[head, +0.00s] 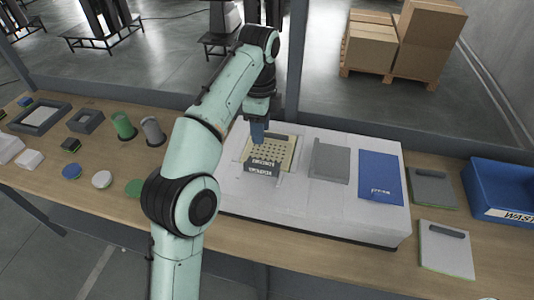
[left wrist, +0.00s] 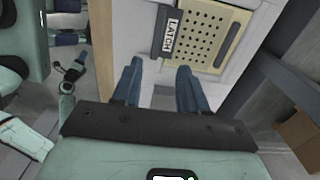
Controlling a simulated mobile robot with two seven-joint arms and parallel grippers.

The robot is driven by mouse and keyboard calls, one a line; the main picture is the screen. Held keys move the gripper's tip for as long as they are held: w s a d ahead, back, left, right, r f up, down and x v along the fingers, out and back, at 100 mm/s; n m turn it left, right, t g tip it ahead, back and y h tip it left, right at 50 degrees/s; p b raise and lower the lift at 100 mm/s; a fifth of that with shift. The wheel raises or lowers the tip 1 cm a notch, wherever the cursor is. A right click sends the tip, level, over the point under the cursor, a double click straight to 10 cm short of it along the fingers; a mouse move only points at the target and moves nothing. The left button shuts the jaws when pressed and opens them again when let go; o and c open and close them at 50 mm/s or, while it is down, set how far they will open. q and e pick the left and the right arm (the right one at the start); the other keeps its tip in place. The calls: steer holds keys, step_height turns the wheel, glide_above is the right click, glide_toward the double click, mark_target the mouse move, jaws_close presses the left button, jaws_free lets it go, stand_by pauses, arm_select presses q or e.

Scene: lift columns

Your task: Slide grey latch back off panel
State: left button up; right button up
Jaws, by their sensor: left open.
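The grey latch (head: 262,167) is a dark block with white lettering at the near edge of the perforated beige panel (head: 284,152). In the left wrist view the latch (left wrist: 165,32) lies along the left edge of the panel (left wrist: 208,36) and its label reads LATCH. My left gripper (head: 257,139) points down over the back left part of the panel, behind the latch. In the left wrist view its two blue fingers (left wrist: 158,82) are apart with nothing between them. The latch lies ahead of the fingertips, clear of both. My right gripper is not in view.
The panel is set in a white housing (head: 290,207) with a grey plate (head: 330,161) and a blue card (head: 380,177) to the right. A blue waste bin (head: 490,186) stands at the far right. Small parts and trays lie on the wooden bench to the left.

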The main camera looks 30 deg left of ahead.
mark_target(261, 166)
arm_select(q)
steer(key=f+b, duration=0.1)
steer(key=f, duration=0.2)
steer(key=f+b, duration=0.2)
steer(key=f, duration=0.2)
steer(key=f+b, duration=0.2)
steer(key=f, duration=0.2)
steer(key=shift+s+f, duration=0.15)
steer(key=shift+s, duration=0.2)
steer(key=shift+w+f+b, duration=0.1)
steer(key=shift+f+b, duration=0.35)
steer(key=shift+f, duration=0.25)
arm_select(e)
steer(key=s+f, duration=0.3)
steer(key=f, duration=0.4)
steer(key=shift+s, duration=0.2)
arm_select(q)
steer(key=shift+c, duration=0.3)
